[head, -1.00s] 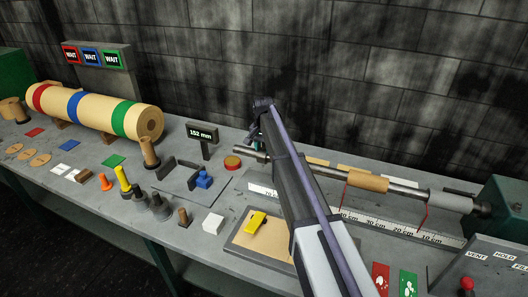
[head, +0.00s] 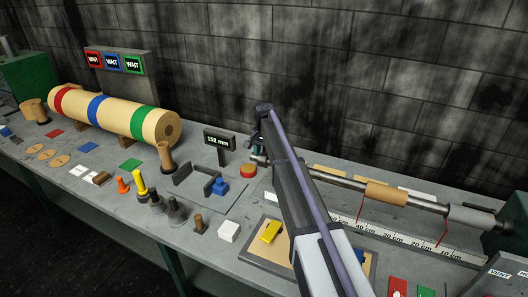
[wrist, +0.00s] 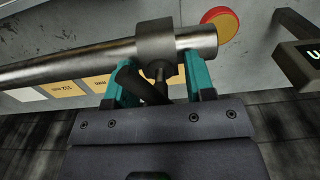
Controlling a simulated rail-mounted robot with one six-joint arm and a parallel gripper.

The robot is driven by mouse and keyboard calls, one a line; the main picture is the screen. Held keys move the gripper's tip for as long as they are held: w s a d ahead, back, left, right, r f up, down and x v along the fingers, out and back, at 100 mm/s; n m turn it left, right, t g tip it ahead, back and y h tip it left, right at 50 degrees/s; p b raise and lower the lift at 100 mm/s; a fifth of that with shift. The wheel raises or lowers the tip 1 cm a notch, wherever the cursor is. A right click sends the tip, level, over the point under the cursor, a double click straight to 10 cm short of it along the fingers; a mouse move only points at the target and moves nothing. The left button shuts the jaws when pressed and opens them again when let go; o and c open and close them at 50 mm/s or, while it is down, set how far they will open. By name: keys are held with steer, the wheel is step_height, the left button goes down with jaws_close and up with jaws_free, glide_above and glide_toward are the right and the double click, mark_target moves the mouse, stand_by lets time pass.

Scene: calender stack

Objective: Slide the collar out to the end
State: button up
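The collar (wrist: 156,42) is a dark grey ring around the steel shaft (wrist: 80,62), close to the shaft's free end (wrist: 208,40) in the wrist view. A dark screw or lever sticks out from it toward my gripper. My gripper (wrist: 160,78) has two teal fingers spread apart along the shaft, one on each side of the collar. A small gap shows between the collar and the right finger; contact at the left finger is unclear. In the head view my arm hides the collar and most of the gripper; the shaft (head: 345,181) runs right from behind it.
A tan sleeve (head: 386,195) and grey sleeve (head: 475,216) sit farther along the shaft. A ruler (head: 410,240) lies below.

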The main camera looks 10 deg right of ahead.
steer(key=shift+o, duration=1.1)
step_height(320, 180, up, 11)
steer(key=p, duration=1.1)
steer(key=shift+r, duration=0.1)
steer(key=shift+f, duration=0.2)
steer(key=s+a+f+n+b, duration=0.2)
steer(key=s+f+b, duration=0.2)
steer(key=s, duration=0.9)
steer(key=s+a+f+n+b, duration=0.2)
steer(key=s+f+b, duration=0.3)
steer(key=s, duration=0.8)
steer(key=s+a+f+n+b, duration=0.2)
steer(key=s+f+n+b, duration=0.1)
steer(key=s, duration=1)
steer(key=shift+s+f+n+b, duration=0.4)
steer(key=shift+f+b, duration=0.4)
steer(key=shift+b, duration=0.1)
